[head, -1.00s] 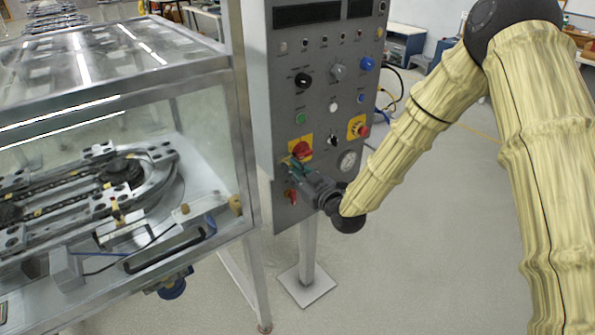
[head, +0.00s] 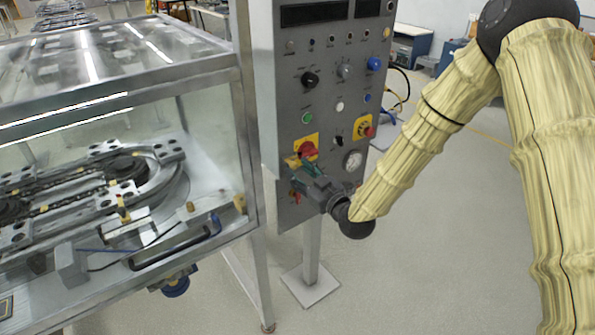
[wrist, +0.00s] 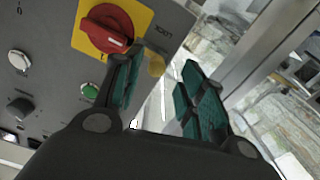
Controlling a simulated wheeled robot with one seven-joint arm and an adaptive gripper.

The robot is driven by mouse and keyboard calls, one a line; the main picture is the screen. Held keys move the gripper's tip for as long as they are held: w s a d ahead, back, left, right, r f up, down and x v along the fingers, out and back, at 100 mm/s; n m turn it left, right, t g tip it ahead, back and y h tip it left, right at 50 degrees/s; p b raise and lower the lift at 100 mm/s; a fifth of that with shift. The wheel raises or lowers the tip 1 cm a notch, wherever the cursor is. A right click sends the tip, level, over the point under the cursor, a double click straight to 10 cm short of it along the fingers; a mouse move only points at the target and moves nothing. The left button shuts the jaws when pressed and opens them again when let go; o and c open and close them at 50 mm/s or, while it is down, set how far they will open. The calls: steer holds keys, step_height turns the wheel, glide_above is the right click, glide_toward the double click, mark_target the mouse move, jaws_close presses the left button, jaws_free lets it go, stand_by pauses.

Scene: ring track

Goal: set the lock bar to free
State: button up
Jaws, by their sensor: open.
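A red rotary knob (head: 306,150) sits on a yellow plate on the grey control panel. I cannot tell for sure which part is the lock bar. A small red part (head: 296,197) shows on the panel below my gripper. My gripper (head: 299,166) is at the panel just below the knob. I see nothing held.
A glass-walled, metal-framed enclosure (head: 243,130) with a track (head: 90,190) inside stands close on the left. Open floor (head: 430,260) lies to the right.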

steer(key=v, duration=1)
steer(key=shift+s, duration=0.15)
steer(key=shift+d, duration=0.1)
steer(key=s+d+f+m+g+h, duration=0.3)
steer(key=s+f, duration=0.4)
steer(key=f, duration=0.5)
steer(key=s+d+f+m+g+h, duration=0.25)
steer(key=s+f, duration=0.45)
steer(key=f, duration=0.5)
steer(key=s+d+f+m+g+h, duration=0.1)
steer(key=s+d+f+g, duration=0.2)
steer(key=s, duration=0.5)
steer(key=s+d+f+m+g+h, duration=0.2)
steer(key=s+d+f+g, duration=0.1)
steer(key=s, duration=0.6)
steer(key=s+d+f+m+g+h, duration=0.1)
steer(key=s+d+f+g+h, duration=0.1)
steer(key=s+f, duration=0.4)
steer(key=s+d+g, duration=0.1)
steer(key=s+d, duration=0.1)
steer(key=shift+s+d+m, duration=0.25)
steer(key=shift+d+m, duration=0.1)
steer(key=shift+f, duration=0.15)
steer(key=shift+c, duration=0.6)
